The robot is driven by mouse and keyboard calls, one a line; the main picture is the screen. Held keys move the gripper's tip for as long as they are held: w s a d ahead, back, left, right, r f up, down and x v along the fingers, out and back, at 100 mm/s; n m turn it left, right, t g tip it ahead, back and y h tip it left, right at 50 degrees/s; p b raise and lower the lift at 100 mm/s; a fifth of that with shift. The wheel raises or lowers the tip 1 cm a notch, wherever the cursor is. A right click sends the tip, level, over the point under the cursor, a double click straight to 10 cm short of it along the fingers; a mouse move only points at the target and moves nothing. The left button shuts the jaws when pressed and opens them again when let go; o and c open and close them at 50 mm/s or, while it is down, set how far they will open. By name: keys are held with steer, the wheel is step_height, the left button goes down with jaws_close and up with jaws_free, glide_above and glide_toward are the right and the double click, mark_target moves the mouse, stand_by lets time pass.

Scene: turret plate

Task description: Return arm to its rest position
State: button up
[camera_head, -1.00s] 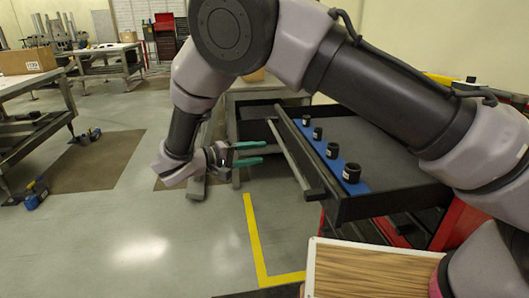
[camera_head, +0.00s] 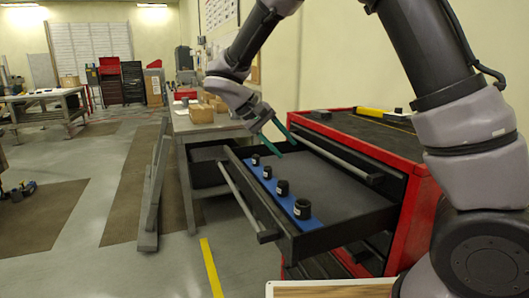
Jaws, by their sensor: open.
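My gripper (camera_head: 281,138) is open and empty, with two green fingers spread apart. It hangs over the far end of an open drawer (camera_head: 350,218), and I cannot tell its exact height above it. My arm reaches in from the upper right, bent above the drawer and the red cabinet. In the drawer, several black cylindrical pieces, one of them a black piece (camera_head: 302,208), stand in a row on a blue strip (camera_head: 314,224). The rest of the drawer floor looks bare.
The red tool cabinet (camera_head: 421,201) stands right of the drawer. A workbench (camera_head: 188,124) with cardboard boxes (camera_head: 201,113) stands behind it. Grey beams (camera_head: 149,205) stand at the left. A wood-topped surface (camera_head: 330,289) is at the bottom edge. The floor at left is mostly open.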

steer(key=s+d+r+m+t+y, duration=0.2)
steer(key=s+d+r+y, duration=0.3)
steer(key=d, duration=0.5)
steer(key=s+d+r+m+t+y, duration=0.3)
steer(key=s+d+r+m+y, duration=0.1)
steer(key=s+d+r, duration=0.5)
steer(key=shift+s+d+r+m+y, duration=0.4)
steer(key=shift+d+m, duration=0.3)
steer(key=shift+m, duration=0.1)
steer(key=shift+s+r, duration=0.1)
steer(key=shift+s, duration=0.1)
